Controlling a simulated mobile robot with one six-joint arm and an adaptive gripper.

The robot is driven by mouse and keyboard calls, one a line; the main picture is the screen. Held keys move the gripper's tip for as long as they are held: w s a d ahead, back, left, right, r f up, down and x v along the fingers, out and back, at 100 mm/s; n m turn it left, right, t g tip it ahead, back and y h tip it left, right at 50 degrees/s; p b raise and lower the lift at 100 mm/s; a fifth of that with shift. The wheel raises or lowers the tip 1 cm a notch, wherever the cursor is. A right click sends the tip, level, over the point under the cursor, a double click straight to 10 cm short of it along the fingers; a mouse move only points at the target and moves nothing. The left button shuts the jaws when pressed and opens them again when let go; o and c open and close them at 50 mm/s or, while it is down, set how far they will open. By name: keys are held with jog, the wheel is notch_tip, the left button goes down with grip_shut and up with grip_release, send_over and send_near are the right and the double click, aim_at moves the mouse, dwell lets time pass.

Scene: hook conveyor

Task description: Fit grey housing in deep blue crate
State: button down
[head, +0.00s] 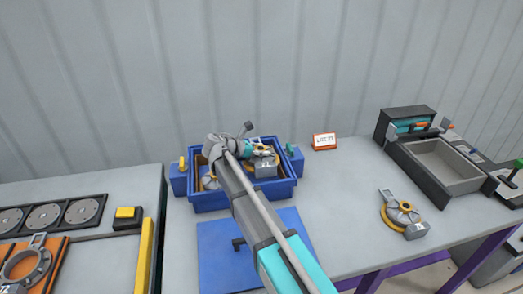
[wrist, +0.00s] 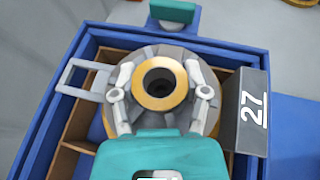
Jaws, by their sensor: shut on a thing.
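The grey housing (wrist: 203,72) has an orange-yellow ring around a dark centre hole, a wire loop on its left and a grey block marked 27 on its right in the wrist view. My gripper (wrist: 155,85) is shut on it, with a white finger on either side of the ring. The housing (head: 265,168) is over the right part of the deep blue crate (head: 228,202) in the head view. The block overlaps the crate's right rim (wrist: 271,67) in the wrist view. I cannot tell whether the housing touches the crate. My gripper (head: 260,150) shows small in the head view.
The crate has brown dividers (wrist: 78,130). Another housing (head: 402,213) lies on the table at right, near a grey tray (head: 440,165). A blue mat (head: 215,255) lies in front; blue posts (head: 178,180) flank the crate.

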jog(key=shift+r+p, duration=0.9)
jog(key=shift+r, duration=0.15)
jog(key=shift+f, duration=0.15)
jog(key=shift+f+b, duration=0.2)
jog(key=shift+b, duration=0.15)
jog(key=shift+f+b, duration=3.2)
dwell(3.2)
